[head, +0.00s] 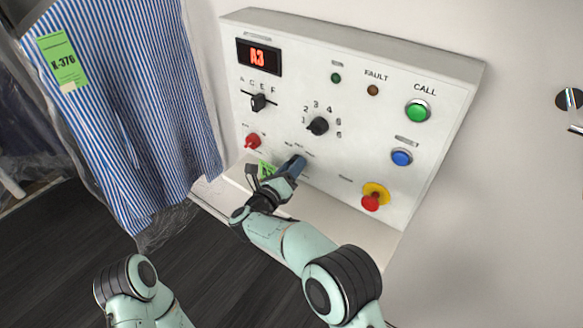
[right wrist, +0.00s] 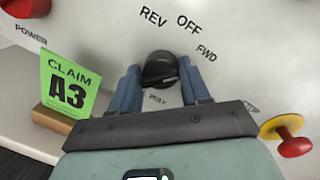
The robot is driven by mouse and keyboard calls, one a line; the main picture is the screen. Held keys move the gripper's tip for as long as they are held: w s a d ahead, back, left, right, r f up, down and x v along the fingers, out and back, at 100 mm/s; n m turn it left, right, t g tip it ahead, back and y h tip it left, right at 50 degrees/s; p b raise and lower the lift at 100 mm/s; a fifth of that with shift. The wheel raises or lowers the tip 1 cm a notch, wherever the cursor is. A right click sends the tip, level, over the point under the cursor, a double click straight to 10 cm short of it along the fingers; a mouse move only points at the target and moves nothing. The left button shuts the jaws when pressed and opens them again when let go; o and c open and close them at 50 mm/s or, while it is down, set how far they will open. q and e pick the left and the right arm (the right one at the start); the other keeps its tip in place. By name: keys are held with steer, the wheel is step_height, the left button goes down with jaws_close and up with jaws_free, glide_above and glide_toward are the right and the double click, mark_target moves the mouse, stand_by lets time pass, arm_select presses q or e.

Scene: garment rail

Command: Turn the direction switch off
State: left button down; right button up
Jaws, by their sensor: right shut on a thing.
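The direction switch (right wrist: 161,68) is a black knob on the white panel, under the printed words REV, OFF and FWD in the right wrist view. My right gripper (right wrist: 158,82) has its two blue fingers on either side of the knob and is shut on it. Where the knob's pointer aims cannot be made out. In the head view my right gripper (head: 293,166) reaches the lower part of the panel and hides the knob. Only a link of my left arm shows at the bottom left; its gripper is out of view.
A green claim card (right wrist: 68,88) marked A3 stands in a brown holder left of my gripper. A red power knob (head: 252,141) and a red and yellow stop button (head: 373,197) flank the switch. A striped shirt (head: 125,110) hangs left of the panel (head: 300,75).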

arm_select(q)
steer(key=shift+s+f+b, duration=0.45)
steer(key=shift+f+b, duration=0.2)
steer(key=shift+f, duration=0.15)
steer(key=shift+s+f+b, duration=0.4)
steer(key=shift+f+b, duration=0.2)
steer(key=shift+f, duration=0.15)
arm_select(e)
steer(key=shift+w+r+n+g, duration=0.1)
steer(key=shift+r+n+g, duration=0.1)
steer(key=shift+n, duration=1.55)
steer(key=shift+r+n+g, duration=0.1)
steer(key=shift+r+n, duration=0.1)
steer(key=shift+n, duration=1.55)
arm_select(q)
steer(key=shift+r, duration=0.1)
arm_select(e)
steer(key=shift+n, duration=0.3)
steer(key=o, duration=1)
steer(key=shift+f, duration=0.15)
